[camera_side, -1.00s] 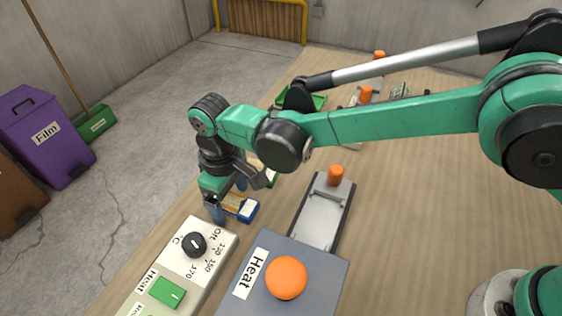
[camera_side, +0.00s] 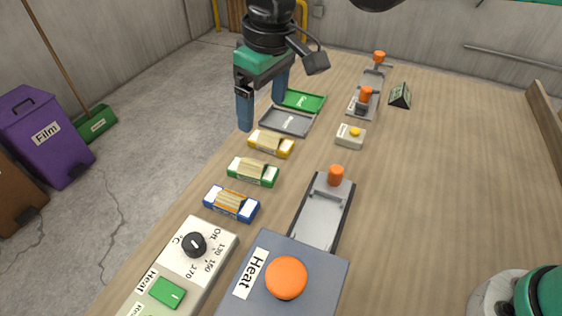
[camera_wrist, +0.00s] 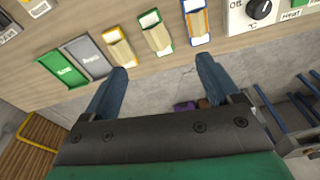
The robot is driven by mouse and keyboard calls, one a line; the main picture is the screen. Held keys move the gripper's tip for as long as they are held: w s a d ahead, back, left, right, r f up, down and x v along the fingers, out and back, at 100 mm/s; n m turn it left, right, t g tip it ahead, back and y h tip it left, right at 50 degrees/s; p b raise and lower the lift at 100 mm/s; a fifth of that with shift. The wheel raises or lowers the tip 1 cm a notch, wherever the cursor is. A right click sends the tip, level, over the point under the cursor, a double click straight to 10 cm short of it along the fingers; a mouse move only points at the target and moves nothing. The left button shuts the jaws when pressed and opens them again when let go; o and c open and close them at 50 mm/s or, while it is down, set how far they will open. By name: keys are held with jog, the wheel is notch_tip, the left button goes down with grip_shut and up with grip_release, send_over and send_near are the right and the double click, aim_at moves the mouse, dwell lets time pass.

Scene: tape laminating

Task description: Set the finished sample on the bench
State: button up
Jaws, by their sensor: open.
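My gripper (camera_side: 262,112) is open and empty, raised above the bench's left edge near the trays. Its two blue fingers also show wide apart in the wrist view (camera_wrist: 162,66). Three small holders stand in a row on the bench: a blue one (camera_side: 211,206) with an orange-striped piece on it, a green one (camera_side: 235,177) and a yellow one (camera_side: 256,150), each with a pale tan piece on top. The wrist view also shows the blue holder (camera_wrist: 206,30). I cannot tell which piece is the finished sample. A green tray (camera_side: 304,101) and a grey tray (camera_side: 288,122) look empty.
A heat unit with an orange button (camera_side: 286,278) and a dial box (camera_side: 195,245) stand in front. A metal slide with an orange knob (camera_side: 323,215) lies beside them; another (camera_side: 368,95) is farther back. A yellow-button box (camera_side: 350,136) stands between. The bench's right side is clear.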

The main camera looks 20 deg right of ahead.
jog(key=s+d+r+m+t, duration=0.2)
jog(key=s+d+m, duration=0.1)
jog(key=d, duration=0.9)
jog(key=s+d+f+m+t, duration=0.3)
jog(key=s+d, duration=0.3)
jog(key=d, duration=0.4)
jog(key=shift+s+d+f+m+t+h, duration=0.4)
jog(key=shift+f+m, duration=0.1)
jog(key=shift+f, duration=0.15)
